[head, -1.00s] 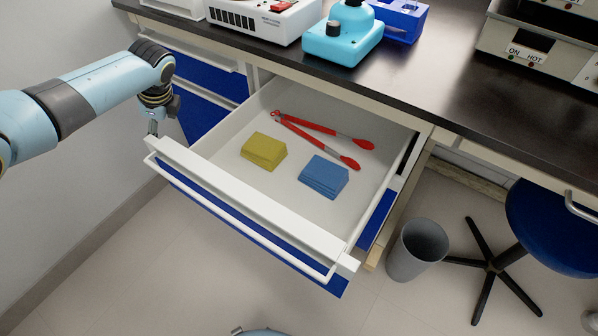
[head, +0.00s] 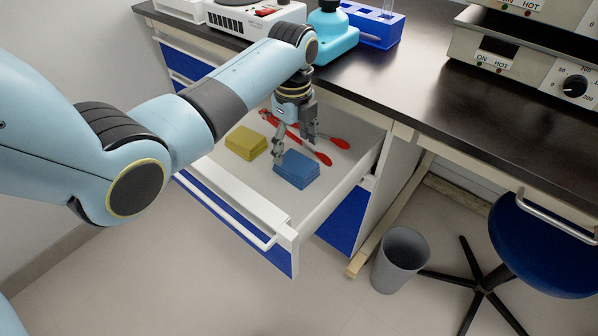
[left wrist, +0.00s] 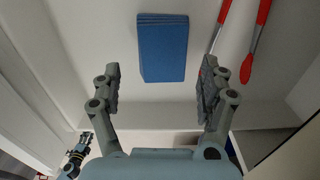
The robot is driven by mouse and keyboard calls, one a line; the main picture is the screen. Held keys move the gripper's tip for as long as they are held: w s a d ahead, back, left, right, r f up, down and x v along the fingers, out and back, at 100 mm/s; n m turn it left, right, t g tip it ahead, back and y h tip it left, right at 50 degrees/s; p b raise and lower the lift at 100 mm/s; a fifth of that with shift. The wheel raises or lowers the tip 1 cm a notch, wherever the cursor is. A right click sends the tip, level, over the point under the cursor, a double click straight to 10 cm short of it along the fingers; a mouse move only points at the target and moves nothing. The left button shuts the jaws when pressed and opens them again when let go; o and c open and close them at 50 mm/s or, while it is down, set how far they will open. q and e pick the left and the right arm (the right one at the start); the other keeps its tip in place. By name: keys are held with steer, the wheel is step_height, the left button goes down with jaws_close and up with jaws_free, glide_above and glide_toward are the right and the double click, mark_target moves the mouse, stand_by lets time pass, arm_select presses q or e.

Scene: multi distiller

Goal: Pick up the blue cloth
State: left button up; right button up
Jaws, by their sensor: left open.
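The blue cloth (head: 297,170) is a folded stack lying flat on the floor of the open drawer. My left gripper (head: 294,150) is open and points down just above and behind the cloth in the head view. In the left wrist view the cloth (left wrist: 162,48) lies ahead of the open, empty fingers (left wrist: 160,85), lined up between them. The cloth appears apart from both fingers.
A yellow cloth (head: 246,143) lies left of the blue one in the drawer (head: 235,203). Red tongs (head: 325,157) lie behind and to the right. The drawer walls and the dark countertop (head: 420,90) surround this space. A grey bin (head: 401,262) stands on the floor.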

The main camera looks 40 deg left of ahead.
mark_target(296, 163)
arm_select(q)
steer(key=f, duration=0.2)
steer(key=f+b, duration=0.1)
steer(key=f, duration=0.1)
steer(key=f+b, duration=0.1)
steer(key=f, duration=0.1)
steer(key=shift+w+d, duration=0.1)
steer(key=shift+d, duration=0.15)
arm_select(e)
steer(key=shift+s+d+f, duration=0.2)
steer(key=shift+d+f, duration=0.2)
steer(key=shift+f, duration=0.2)
steer(key=shift+s+d+f, duration=0.15)
steer(key=shift+d+f, duration=0.2)
steer(key=shift+f, duration=0.2)
